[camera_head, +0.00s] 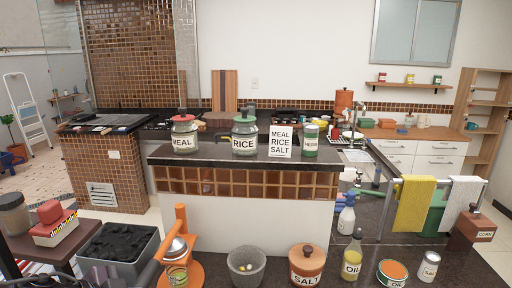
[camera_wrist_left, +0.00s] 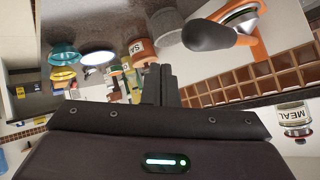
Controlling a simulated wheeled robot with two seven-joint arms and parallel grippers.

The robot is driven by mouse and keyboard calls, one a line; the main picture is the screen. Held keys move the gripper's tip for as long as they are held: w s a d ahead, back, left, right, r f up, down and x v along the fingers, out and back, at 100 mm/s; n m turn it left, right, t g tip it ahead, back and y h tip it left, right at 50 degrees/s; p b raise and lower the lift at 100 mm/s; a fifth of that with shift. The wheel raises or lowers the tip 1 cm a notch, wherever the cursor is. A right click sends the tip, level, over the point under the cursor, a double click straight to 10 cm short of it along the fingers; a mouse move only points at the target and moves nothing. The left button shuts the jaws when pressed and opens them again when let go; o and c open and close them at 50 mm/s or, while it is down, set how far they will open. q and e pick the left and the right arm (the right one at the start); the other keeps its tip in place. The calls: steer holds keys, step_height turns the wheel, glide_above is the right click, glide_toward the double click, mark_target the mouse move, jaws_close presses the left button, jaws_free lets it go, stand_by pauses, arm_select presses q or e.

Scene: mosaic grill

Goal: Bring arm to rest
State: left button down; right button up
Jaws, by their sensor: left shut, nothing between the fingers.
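My left gripper (camera_wrist_left: 158,82) shows only in the left wrist view; its two dark fingers are together with nothing between them. It is in the air, apart from the objects around it. No arm or gripper of mine shows in the head view, and my right gripper is in neither view.
The MEAL jar (camera_head: 184,135), RICE jar (camera_head: 244,135), label card (camera_head: 281,141) and green jar (camera_head: 310,141) stand on the raised ledge. The near counter holds an orange press (camera_head: 178,248), grey pot (camera_head: 246,266), SALT jar (camera_head: 306,266) and OIL bottle (camera_head: 352,260).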

arm_select(q)
steer(key=s+f+n+t+y, duration=0.1)
steer(key=s+f+n+y, duration=0.15)
steer(key=f+n, duration=0.2)
steer(key=s+f+n+t+y, duration=0.1)
steer(key=f+n+y, duration=0.3)
steer(key=f, duration=0.1)
steer(key=s+d+f+n+g, duration=0.3)
steer(key=s+f+g, duration=0.3)
steer(key=s, duration=0.5)
step_height(320, 180, down, 30)
steer(key=s+g+b, duration=0.2)
steer(key=s+a+f+g+b, duration=0.1)
steer(key=s+a+f+b, duration=0.1)
steer(key=s+f, duration=1.8)
step_height(320, 180, down, 2)
steer(key=shift+s+a+f+m, duration=0.15)
steer(key=shift+a+m, duration=0.2)
steer(key=shift+a, duration=0.2)
